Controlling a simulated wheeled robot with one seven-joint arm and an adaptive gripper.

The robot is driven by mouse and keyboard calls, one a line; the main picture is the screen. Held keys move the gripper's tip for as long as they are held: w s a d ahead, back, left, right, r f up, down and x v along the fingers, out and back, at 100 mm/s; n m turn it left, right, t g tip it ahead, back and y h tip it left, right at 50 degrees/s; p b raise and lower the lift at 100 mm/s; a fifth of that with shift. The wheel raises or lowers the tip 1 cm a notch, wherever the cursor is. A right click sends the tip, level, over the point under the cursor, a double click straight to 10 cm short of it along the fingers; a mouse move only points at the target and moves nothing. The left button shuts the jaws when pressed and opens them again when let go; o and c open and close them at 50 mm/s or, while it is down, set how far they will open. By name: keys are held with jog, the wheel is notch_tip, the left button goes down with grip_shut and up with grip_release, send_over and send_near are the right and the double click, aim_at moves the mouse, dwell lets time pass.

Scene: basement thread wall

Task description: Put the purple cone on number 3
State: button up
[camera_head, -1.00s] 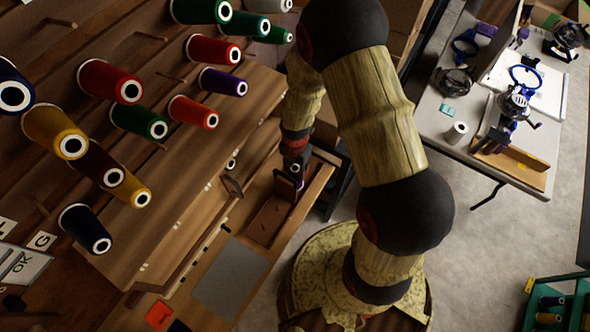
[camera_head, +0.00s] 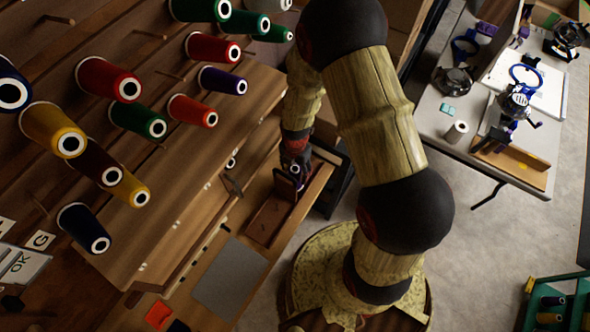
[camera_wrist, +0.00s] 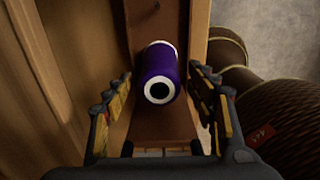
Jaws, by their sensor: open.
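A purple cone (camera_wrist: 160,66) with a white end and dark centre lies in a narrow wooden tray (camera_wrist: 190,128) in the wrist view. My gripper (camera_wrist: 160,88) is open, with one finger on each side of the cone and a gap visible on both sides. In the head view my gripper (camera_head: 295,160) is low over the tray (camera_head: 268,220) and mostly hides what lies there. Another purple cone (camera_head: 220,79) hangs on a peg of the thread wall (camera_head: 150,60). I see no readable number 3.
Red, green, yellow, brown and navy cones sit on the wall pegs at left, with some bare pegs. A letter tag G (camera_head: 40,240) is at lower left. A grey table (camera_head: 440,115) with equipment stands at right. A green crate (camera_head: 525,315) holds cones at lower right.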

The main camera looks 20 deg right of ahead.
notch_tip(320, 180, up, 12)
dwell(0.7)
jog(key=s+r+m+t+b, duration=0.2)
jog(key=s+r+m+b, duration=0.4)
jog(key=r+m, duration=0.3)
jog(key=s+r+m+t+b, duration=0.3)
jog(key=s+r+m+b, duration=0.3)
jog(key=m, duration=1)
notch_tip(320, 180, up, 3)
jog(key=shift+s+r+t, duration=0.1)
jog(key=shift+s+t, duration=0.2)
jog(key=shift+s, duration=0.65)
